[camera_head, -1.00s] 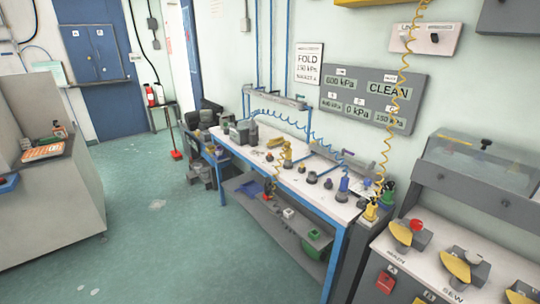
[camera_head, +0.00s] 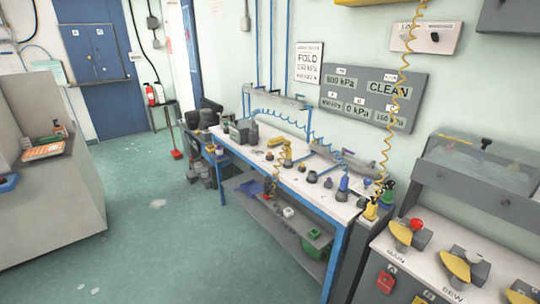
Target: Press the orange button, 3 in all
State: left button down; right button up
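Neither of my grippers is in view. I cannot pick out a clearly orange button. The nearest in look is a red square button (camera_head: 386,282) on the front of the grey station at the lower right, under the "MAIN" label. A red round knob (camera_head: 416,224) sits by a yellow paddle (camera_head: 401,233) on top of that station. A second yellow paddle (camera_head: 455,267) stands beside the "SEW" label. At the far left, an orange flat item (camera_head: 44,151) lies on the grey counter; its details are too small to tell.
A long white workbench (camera_head: 262,167) with blue legs carries several small fittings and tools. A grey sign board (camera_head: 371,96) reading "CLEAN" and pressures hangs on the wall. The green floor (camera_head: 155,235) is open at centre left.

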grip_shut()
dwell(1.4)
